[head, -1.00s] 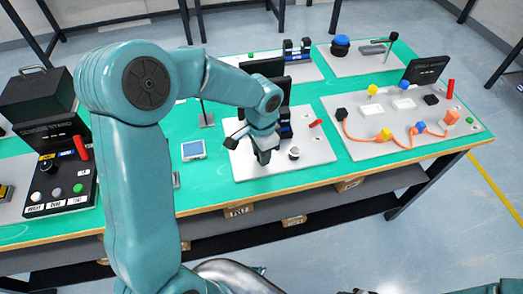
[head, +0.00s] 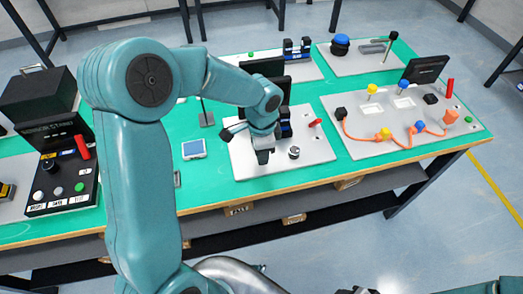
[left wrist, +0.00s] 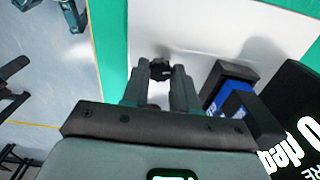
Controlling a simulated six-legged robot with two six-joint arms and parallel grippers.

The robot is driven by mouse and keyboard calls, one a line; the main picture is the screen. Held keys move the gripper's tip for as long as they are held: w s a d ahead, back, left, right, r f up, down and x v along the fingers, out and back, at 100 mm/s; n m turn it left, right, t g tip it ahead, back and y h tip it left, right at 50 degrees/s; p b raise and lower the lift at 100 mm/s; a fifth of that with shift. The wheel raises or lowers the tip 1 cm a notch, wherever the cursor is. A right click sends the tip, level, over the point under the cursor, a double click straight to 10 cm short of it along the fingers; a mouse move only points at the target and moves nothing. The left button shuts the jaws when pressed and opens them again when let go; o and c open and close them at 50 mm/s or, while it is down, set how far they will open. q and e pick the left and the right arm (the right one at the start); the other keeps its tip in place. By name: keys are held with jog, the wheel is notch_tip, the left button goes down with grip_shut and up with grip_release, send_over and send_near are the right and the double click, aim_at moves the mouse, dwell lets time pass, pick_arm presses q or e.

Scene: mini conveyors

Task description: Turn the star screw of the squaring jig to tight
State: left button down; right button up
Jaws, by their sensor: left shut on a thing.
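The star screw (left wrist: 160,68) is a small black knob on the squaring jig. It shows between my left fingertips in the left wrist view. The jig's pale plate (head: 243,165) lies on the green bench in the head view, with a black and blue block (left wrist: 225,85) beside the gripper in the wrist view. My left gripper (head: 263,157) points down at the plate's left front part and is shut on the star screw (left wrist: 160,82). In the head view the gripper hides the screw. Whether the screw is tight cannot be told.
A small round silver and black part (head: 294,153) stands on the plate just right of the gripper. A red handle (head: 315,122) is farther right. A black display board (head: 262,68) stands behind. A small blue-screened device (head: 193,150) lies left of the plate.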

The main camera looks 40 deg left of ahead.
pick_arm(q)
jog(key=shift+w, duration=0.1)
jog(key=c, duration=0.9)
grip_release()
jog(key=shift+o, duration=0.2)
notch_tip(320, 180, up, 16)
jog(key=p, duration=0.1)
jog(key=shift+r, duration=0.25)
